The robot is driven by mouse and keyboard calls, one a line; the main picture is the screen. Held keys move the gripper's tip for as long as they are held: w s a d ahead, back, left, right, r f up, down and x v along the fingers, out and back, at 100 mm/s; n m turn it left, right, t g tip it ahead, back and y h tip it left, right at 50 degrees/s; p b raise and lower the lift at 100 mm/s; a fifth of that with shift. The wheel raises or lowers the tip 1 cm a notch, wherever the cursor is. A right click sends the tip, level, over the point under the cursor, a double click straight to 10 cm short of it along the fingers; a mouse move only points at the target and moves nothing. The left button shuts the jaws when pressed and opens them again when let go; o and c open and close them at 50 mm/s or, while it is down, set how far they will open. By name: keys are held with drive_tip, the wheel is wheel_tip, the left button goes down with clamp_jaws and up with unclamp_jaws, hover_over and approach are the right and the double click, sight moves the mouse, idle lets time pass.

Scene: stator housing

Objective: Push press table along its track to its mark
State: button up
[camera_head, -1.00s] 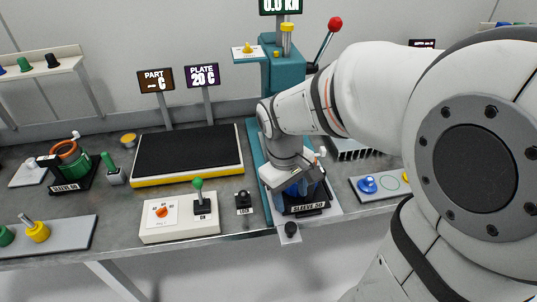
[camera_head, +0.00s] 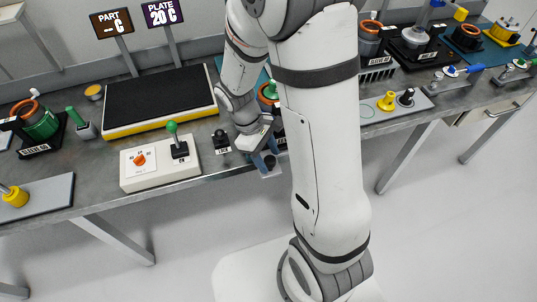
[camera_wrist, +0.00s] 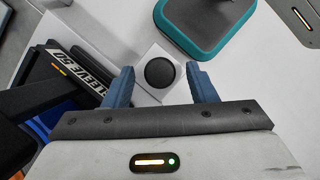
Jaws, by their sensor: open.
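The press table shows in the wrist view as a light plate (camera_wrist: 147,98) with a round black knob (camera_wrist: 160,72) on it. My gripper (camera_wrist: 160,76) is open, with one blue finger on each side of the knob. I cannot tell whether either finger touches it. A dark fixture labelled SLEEVE 50 (camera_wrist: 76,66) lies just left of the knob. In the head view my gripper (camera_head: 266,162) is low at the bench's front edge, right of the control box. My arm hides most of the press, its track and the mark there.
The control box (camera_head: 160,165) with a green-topped lever and a small black-knobbed block (camera_head: 221,140) stand left of my gripper. Behind them lies a black plate with a yellow edge (camera_head: 160,95). A grey tray with yellow and black pegs (camera_head: 388,102) is on the right. The floor in front is clear.

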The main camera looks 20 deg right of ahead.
drive_tip(key=shift+s+d+f, duration=0.1)
drive_tip(key=shift+f, duration=0.15)
clamp_jaws()
idle(0.4)
